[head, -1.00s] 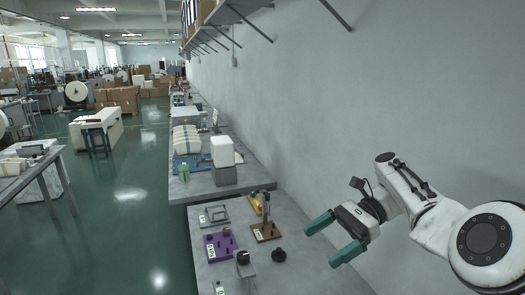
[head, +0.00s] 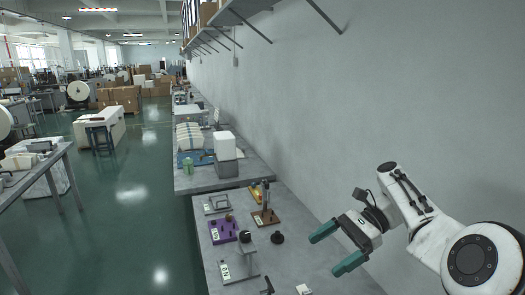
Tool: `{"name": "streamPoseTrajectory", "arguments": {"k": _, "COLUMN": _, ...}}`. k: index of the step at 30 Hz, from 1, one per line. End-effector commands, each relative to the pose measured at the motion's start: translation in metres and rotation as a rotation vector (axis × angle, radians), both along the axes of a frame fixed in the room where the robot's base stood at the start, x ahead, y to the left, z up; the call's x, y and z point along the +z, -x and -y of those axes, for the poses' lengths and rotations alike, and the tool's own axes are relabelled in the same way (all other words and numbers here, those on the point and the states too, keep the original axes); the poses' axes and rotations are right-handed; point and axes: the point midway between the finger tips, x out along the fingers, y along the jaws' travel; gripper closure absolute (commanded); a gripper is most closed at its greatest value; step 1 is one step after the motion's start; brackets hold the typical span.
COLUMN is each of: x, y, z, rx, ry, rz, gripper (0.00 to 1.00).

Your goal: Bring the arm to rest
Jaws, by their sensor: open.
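My gripper (head: 337,247) is at the lower right in the head view. Its two teal fingers are spread apart with nothing between them. My white arm reaches in from the right edge and is bent at the elbow, close to the grey wall. The fingers point left, over or beside the right side of the grey bench (head: 310,250). They look clear of the objects on it, though their height above the bench is hard to tell.
The near bench holds a purple block (head: 222,231), a brown stand (head: 266,217), a black knob (head: 277,238) and a grey plate fixture (head: 240,268). A farther bench carries a white box (head: 225,146). Green floor (head: 130,230) lies open to the left.

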Motion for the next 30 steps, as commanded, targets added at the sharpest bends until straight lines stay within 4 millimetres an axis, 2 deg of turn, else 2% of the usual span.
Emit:
{"name": "streamPoseTrajectory", "arguments": {"k": 8, "x": -0.052, "y": -0.003, "z": 0.025, "rx": -0.032, "ry": 0.076, "rz": 0.090, "gripper": 0.02}}
{"name": "streamPoseTrajectory", "arguments": {"k": 14, "x": -0.108, "y": 0.002, "z": 0.052, "rx": -0.044, "ry": 0.178, "rz": 0.197, "gripper": 0.02}}
{"name": "streamPoseTrajectory", "arguments": {"k": 16, "x": -0.134, "y": 0.008, "z": 0.065, "rx": -0.038, "ry": 0.232, "rz": 0.251, "gripper": 0.02}}
{"name": "streamPoseTrajectory", "arguments": {"k": 21, "x": -0.195, "y": 0.035, "z": 0.098, "rx": 0.016, "ry": 0.394, "rz": 0.409, "gripper": 0.02}}
{"name": "streamPoseTrajectory", "arguments": {"k": 24, "x": -0.223, "y": 0.056, "z": 0.113, "rx": 0.072, "ry": 0.486, "rz": 0.500, "gripper": 0.02}}
{"name": "streamPoseTrajectory", "arguments": {"k": 30, "x": -0.258, "y": 0.106, "z": 0.132, "rx": 0.231, "ry": 0.656, "rz": 0.687, "gripper": 0.02}}
